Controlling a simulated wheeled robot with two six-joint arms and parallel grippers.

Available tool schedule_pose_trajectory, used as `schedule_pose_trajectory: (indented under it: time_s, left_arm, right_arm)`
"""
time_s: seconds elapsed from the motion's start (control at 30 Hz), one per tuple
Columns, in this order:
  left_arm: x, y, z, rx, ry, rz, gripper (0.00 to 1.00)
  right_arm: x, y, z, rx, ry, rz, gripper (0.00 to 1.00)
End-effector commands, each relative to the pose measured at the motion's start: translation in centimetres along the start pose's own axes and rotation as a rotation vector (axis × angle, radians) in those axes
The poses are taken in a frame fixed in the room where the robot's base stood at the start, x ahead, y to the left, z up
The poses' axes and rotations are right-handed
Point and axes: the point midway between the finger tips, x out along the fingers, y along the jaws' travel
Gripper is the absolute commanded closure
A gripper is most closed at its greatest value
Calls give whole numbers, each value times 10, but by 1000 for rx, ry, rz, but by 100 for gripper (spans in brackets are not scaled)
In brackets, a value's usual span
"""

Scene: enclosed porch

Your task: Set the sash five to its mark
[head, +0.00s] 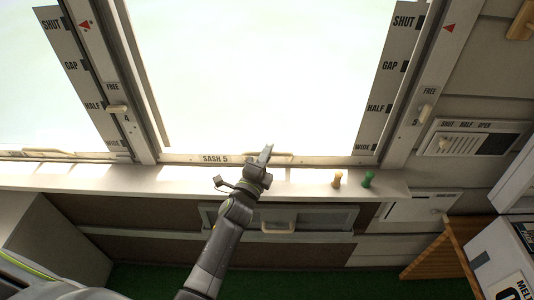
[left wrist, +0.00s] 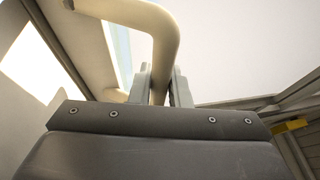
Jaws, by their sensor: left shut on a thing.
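Sash 5 (head: 190,158) is the bright window in the middle of the head view; its labelled bottom rail lies low, close to the WIDE mark. A scale strip (head: 384,90) beside it reads SHUT, GAP, HALF, WIDE from top to bottom. A red triangle (head: 449,28) is on the right post, close to SHUT height. My left gripper (head: 266,154) is at the cream handle (head: 283,155) on the bottom rail. In the left wrist view the handle (left wrist: 150,22) passes between its fingers (left wrist: 158,86), which are shut on it. My right gripper is out of view.
A lever (head: 425,112) marked FREE is on the right post. A tan peg (head: 337,179) and a green peg (head: 368,179) stand on the sill right of my arm. A drawer handle (head: 279,228) lies below the sill. A wooden crate (head: 447,250) stands lower right.

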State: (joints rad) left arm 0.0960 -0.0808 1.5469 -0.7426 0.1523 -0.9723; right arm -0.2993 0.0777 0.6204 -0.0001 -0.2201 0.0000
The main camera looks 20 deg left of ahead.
Motion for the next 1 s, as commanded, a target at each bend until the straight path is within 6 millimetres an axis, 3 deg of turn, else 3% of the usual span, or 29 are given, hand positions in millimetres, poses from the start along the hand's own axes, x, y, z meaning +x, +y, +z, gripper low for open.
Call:
schedule_pose_trajectory:
  time_s: [0.03,0.2,0.57,0.77,1.0]
  left_arm:
    - [-4,10,0,-2,-3,22,83]
    - [-4,9,0,-2,-3,19,62]
    - [-8,5,0,-1,-2,12,62]
    - [-37,4,0,0,-3,14,62]
    - [-88,5,0,-2,-4,15,62]
  right_arm:
    - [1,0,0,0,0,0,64]
    - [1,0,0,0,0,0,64]
    - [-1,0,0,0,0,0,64]
    - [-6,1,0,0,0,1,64]
    - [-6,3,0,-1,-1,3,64]
